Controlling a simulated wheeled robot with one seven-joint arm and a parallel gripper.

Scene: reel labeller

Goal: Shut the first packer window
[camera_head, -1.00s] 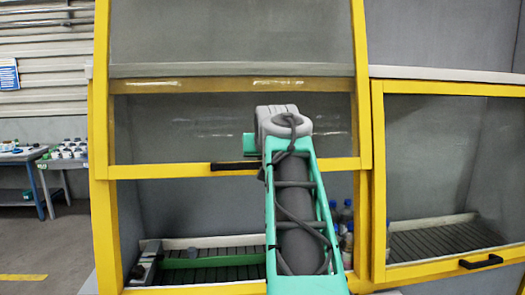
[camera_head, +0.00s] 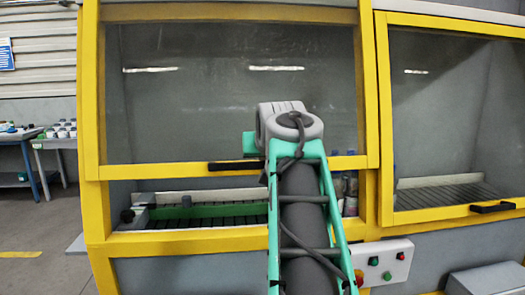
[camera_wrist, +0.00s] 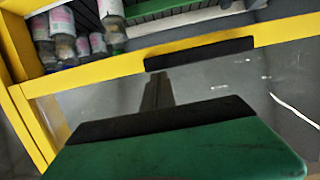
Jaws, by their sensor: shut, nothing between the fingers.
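The left packer window (camera_head: 230,95) is a yellow-framed clear pane, partly raised. A gap shows between its bottom rail and the yellow sill (camera_head: 185,242). Its black handle (camera_head: 232,166) sits on the bottom rail; my arm hides its right end in the head view. The handle also shows in the wrist view (camera_wrist: 200,54). My gripper (camera_wrist: 158,80) shows in the wrist view, its fingers shut and empty, their tips at or very near the handle; contact cannot be told.
The right window (camera_head: 450,110) is down, with its own black handle (camera_head: 492,207). Bottles (camera_wrist: 62,45) and a dark slatted conveyor (camera_head: 200,211) are inside the left cabinet. A button box (camera_head: 383,262) is on the front panel below. A side table (camera_head: 50,142) stands far left.

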